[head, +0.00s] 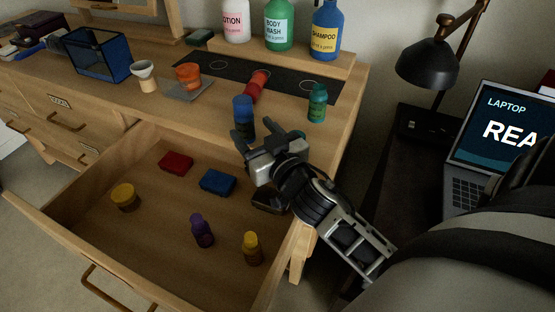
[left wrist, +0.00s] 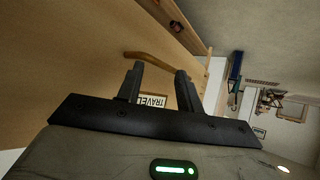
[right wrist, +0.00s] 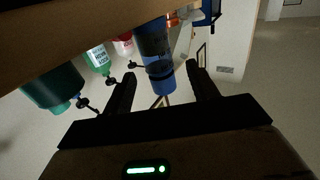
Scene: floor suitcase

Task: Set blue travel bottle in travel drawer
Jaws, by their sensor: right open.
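The blue travel bottle (head: 243,118) stands upright on the desktop near its front edge, above the open drawer. My right gripper (head: 268,139) is open just in front of it. In the right wrist view the blue bottle (right wrist: 155,60) shows ahead, between the lines of the open fingers; I cannot tell whether they touch it. The travel drawer (head: 120,160) is pulled out below. My left gripper (left wrist: 160,75) is outside the head view; its fingers are apart and empty, near the drawer handle (left wrist: 150,62) and a TRAVEL label (left wrist: 152,100).
The drawer holds a yellow tub (head: 125,197), red box (head: 176,162), blue box (head: 217,182), purple bottle (head: 202,230) and yellow bottle (head: 252,248). On the desktop, a green bottle (head: 317,103) and red bottle (head: 257,86) stand or lie nearby. The drawer's left-front floor has room.

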